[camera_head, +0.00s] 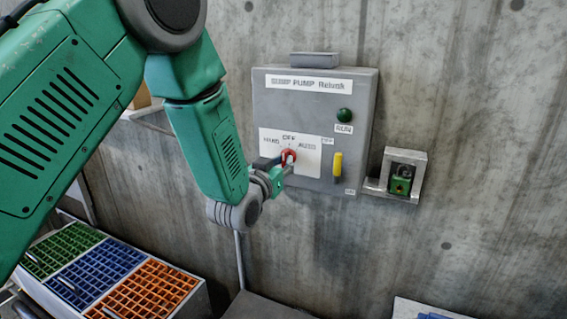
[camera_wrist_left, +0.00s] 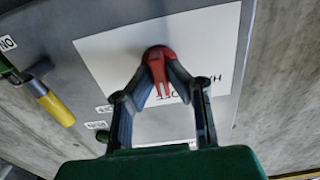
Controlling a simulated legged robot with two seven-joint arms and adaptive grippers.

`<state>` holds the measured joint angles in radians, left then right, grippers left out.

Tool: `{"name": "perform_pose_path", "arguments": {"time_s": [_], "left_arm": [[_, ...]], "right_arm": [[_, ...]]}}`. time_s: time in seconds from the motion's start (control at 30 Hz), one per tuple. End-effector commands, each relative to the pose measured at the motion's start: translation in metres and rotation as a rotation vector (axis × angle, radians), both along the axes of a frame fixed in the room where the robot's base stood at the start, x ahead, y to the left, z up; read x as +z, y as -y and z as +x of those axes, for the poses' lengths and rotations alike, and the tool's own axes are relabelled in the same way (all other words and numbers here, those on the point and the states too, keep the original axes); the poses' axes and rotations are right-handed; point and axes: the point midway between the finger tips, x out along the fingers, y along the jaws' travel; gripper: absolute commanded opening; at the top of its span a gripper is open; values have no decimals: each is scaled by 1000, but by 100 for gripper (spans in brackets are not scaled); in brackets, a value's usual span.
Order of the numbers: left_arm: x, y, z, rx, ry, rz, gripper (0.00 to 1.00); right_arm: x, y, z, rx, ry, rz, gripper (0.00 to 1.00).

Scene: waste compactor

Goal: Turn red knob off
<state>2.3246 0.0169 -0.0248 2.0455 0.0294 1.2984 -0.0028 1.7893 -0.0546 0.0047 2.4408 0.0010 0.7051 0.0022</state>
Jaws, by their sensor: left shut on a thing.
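The red knob (camera_head: 288,156) sits on a white label plate (camera_head: 309,163) marked HAND, OFF and AUTO, on the grey sump pump control box (camera_head: 268,108). My left gripper (camera_head: 283,166) reaches it from the lower left and is shut on the knob. In the left wrist view the red knob (camera_wrist_left: 158,66) stands between the two fingertips of my left gripper (camera_wrist_left: 160,75), which touch its sides. The fingers partly cover the knob and the lettering, so I cannot tell exactly which mark it points to. My right gripper is in neither view.
A green RUN lamp (camera_head: 344,115) and a yellow handle (camera_head: 338,166) are on the box's right side. A small bracket with a green part (camera_head: 400,186) juts from the concrete wall to the right. Green, blue and orange crates (camera_head: 150,291) stand at the lower left.

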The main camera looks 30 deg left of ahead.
Motion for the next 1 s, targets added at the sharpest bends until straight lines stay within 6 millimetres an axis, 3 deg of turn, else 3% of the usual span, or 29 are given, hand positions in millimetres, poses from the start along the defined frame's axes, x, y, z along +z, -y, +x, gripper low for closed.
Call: {"name": "perform_pose_path", "arguments": {"time_s": [0.03, 0.07, 0.47, 1.0], "left_arm": [[-9, 1, -3, -3, -22, -1, 23], [-9, 1, -3, -2, -22, -1, 32], [-3, 1, -7, -1, -9, -2, 32], [-6, 6, -105, -1, -15, -2, 32]], "right_arm": [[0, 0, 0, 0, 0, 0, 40], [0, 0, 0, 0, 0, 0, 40], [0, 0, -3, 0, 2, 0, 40], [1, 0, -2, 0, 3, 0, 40]]}}
